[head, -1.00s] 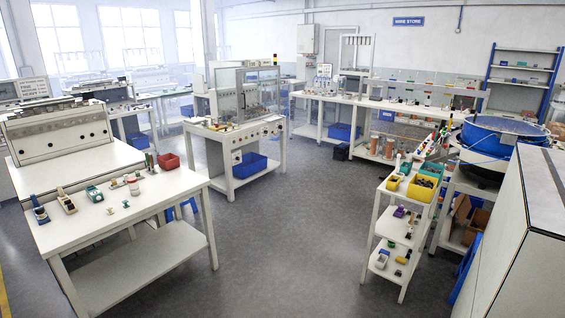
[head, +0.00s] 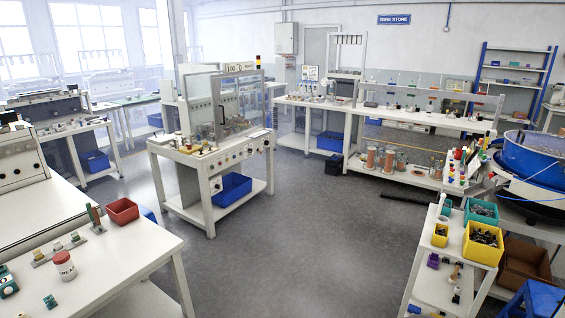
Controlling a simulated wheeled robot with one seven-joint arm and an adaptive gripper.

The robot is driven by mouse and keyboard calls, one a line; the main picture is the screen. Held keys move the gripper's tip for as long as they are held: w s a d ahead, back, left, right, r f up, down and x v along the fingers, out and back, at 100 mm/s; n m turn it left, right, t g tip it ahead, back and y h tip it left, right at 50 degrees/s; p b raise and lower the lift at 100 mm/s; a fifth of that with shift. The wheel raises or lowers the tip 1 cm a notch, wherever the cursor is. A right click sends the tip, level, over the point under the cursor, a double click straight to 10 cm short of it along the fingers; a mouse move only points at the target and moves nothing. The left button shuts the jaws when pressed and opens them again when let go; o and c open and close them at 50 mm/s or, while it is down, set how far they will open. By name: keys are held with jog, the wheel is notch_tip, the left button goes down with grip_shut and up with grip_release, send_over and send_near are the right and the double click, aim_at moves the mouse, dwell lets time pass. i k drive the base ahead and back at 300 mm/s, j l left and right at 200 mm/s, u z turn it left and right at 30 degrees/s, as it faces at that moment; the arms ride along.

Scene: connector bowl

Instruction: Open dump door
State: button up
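The blue connector bowl (head: 532,158) stands at the right edge of the head view, on a dark base over a white stand. The picture's edge cuts off part of it, and thin blue lines cross in front of it. I cannot make out a dump door on it. My gripper and arm are not in view.
A white shelf cart (head: 445,262) with yellow bins (head: 482,243) and a teal bin (head: 481,212) stands before the bowl. A white table (head: 110,262) is at left front, a machine bench (head: 212,150) at mid-left. Grey floor (head: 290,240) between them is clear.

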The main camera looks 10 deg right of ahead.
aim_at(487, 184)
jog(key=i+z, duration=0.15)
jog(key=i, duration=0.55)
jog(key=i+z, duration=0.15)
jog(key=i, duration=0.55)
jog(key=i+j+z, duration=0.15)
jog(key=i, duration=0.5)
jog(key=i+j+z, duration=0.1)
jog(key=i, duration=0.6)
jog(key=i+l+z, duration=0.15)
jog(key=i+z, duration=0.15)
jog(key=z, duration=0.15)
jog(key=i+l+z, duration=0.1)
jog(key=i+z, duration=0.2)
jog(key=z, duration=0.15)
jog(key=i+z, duration=0.4)
jog(key=i+j+z, duration=0.15)
jog(key=z, duration=0.3)
jog(key=i+j+z, duration=0.25)
jog(key=z, duration=0.2)
jog(key=i+z, duration=0.65)
